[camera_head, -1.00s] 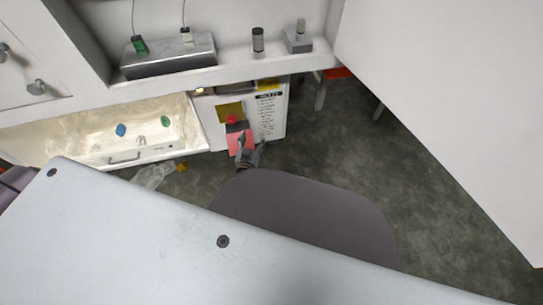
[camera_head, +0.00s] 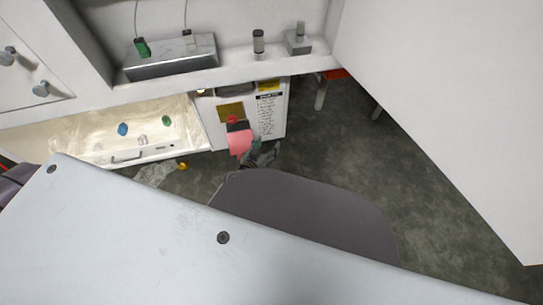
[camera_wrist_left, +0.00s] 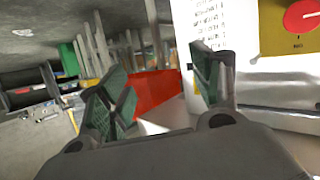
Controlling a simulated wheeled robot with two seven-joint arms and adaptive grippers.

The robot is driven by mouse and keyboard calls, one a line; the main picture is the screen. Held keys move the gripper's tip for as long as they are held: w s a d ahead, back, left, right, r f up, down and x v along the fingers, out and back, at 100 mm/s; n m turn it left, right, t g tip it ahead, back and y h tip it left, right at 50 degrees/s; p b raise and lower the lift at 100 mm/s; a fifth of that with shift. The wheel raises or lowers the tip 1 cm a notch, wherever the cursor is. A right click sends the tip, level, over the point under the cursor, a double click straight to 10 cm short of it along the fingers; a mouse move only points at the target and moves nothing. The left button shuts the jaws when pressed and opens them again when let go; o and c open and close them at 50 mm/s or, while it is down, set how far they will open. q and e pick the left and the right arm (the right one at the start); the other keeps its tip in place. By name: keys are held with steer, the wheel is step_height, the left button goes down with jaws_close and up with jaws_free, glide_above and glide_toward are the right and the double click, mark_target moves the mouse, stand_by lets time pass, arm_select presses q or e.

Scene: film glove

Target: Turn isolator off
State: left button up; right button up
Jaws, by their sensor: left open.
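The isolator is a red rotary knob on a yellow plate, on the front of a white cabinet. In the head view the red knob (camera_head: 232,120) is small, below part of the yellow plate (camera_head: 231,109). In the left wrist view the red knob (camera_wrist_left: 302,16) is at the upper right edge, partly cut off, with the yellow plate (camera_wrist_left: 285,42) around it. My left gripper (camera_head: 268,152) is below and right of the knob, apart from it. In the wrist view its fingers (camera_wrist_left: 160,85) are spread with nothing between them. My right gripper is not in view.
A pink flat piece (camera_head: 240,143) shows just below the knob; I cannot tell what it is. A cream open tray or drawer (camera_head: 60,133) is left of the cabinet. A large white panel (camera_head: 450,100) fills the right. Grey floor (camera_head: 345,150) is clear beyond the gripper.

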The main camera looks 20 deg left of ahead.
arm_select(q)
steer(key=shift+s+d+r+m+g+h+p, duration=0.2)
steer(key=shift+s+d+m+g+h+p, duration=0.2)
steer(key=shift+s+d+g, duration=0.45)
steer(key=shift+s+d+r+m+g+h+p, duration=0.25)
steer(key=shift+s+d+g+h, duration=0.25)
steer(key=shift+s+d, duration=0.6)
steer(key=shift+s+a+f, duration=0.15)
steer(key=shift+s+a, duration=0.05)
steer(key=shift+a, duration=0.05)
